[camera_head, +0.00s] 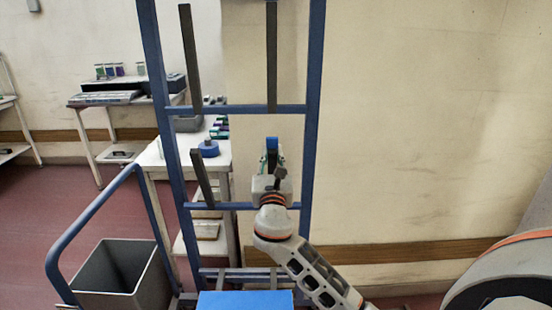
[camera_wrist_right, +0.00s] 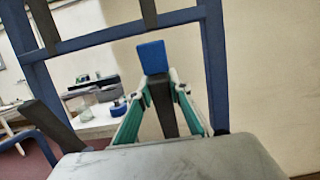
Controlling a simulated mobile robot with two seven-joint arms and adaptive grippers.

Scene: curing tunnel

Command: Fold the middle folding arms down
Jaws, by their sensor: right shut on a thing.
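A blue upright rack frame (camera_head: 313,100) carries dark folding arms. The right middle folding arm (camera_wrist_right: 162,106) is a dark bar with a blue tip (camera_wrist_right: 152,57); in the head view its blue tip (camera_head: 272,143) shows above my gripper and its lower part is hidden. My right gripper (camera_head: 271,162) is shut on this arm, its green-padded fingers (camera_wrist_right: 160,95) on either side of the bar. The left middle folding arm (camera_head: 202,178) stands up from the lower crossbar, tilted, with nothing holding it. My left gripper is not in view.
Two upper dark arms (camera_head: 190,60) (camera_head: 271,60) stand upright above the middle pair. A grey bin (camera_head: 118,268) stands at lower left beside a blue handle rail (camera_head: 98,207). A white table (camera_head: 152,158) stands behind the rack. The wall right of the rack is clear.

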